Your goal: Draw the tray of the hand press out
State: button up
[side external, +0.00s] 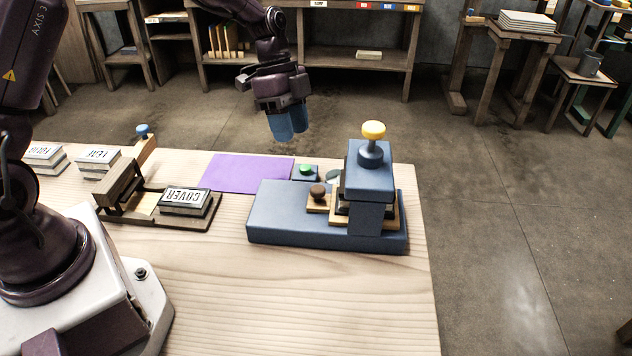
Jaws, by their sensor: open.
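The hand press (275,219) is a blue-grey block with a tall head (371,178) and a yellow knob (374,130) on top. Its tray (317,207) is a light wooden plate under the head, with a dark brown round knob (318,190) at its left end. Most of the tray is hidden by the head. My gripper (288,125) has blue fingertips and hangs open and empty above and beyond the press, up and left of the tray's knob. It touches nothing.
A purple mat (247,173) and a green button (306,169) lie behind the press. A wooden frame (125,210) with a COVER block (185,197) stands left. LEAF (97,160) and another labelled block sit farther left. The table's front is clear.

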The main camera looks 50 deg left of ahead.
aim_at(318, 188)
jog(key=d+f+m, duration=0.1)
jog(key=f, duration=0.2)
jog(key=w+d+f+m, duration=0.1)
jog(key=d+f+m, duration=0.1)
jog(key=f, duration=0.2)
jog(key=d+f+m, duration=0.1)
jog(key=d+f, duration=0.1)
jog(key=f, duration=0.1)
jog(key=shift+w+d+f+m, duration=0.2)
jog(key=shift+w+f+m, duration=0.1)
jog(key=shift+f+m, duration=0.1)
jog(key=shift+c, duration=0.4)
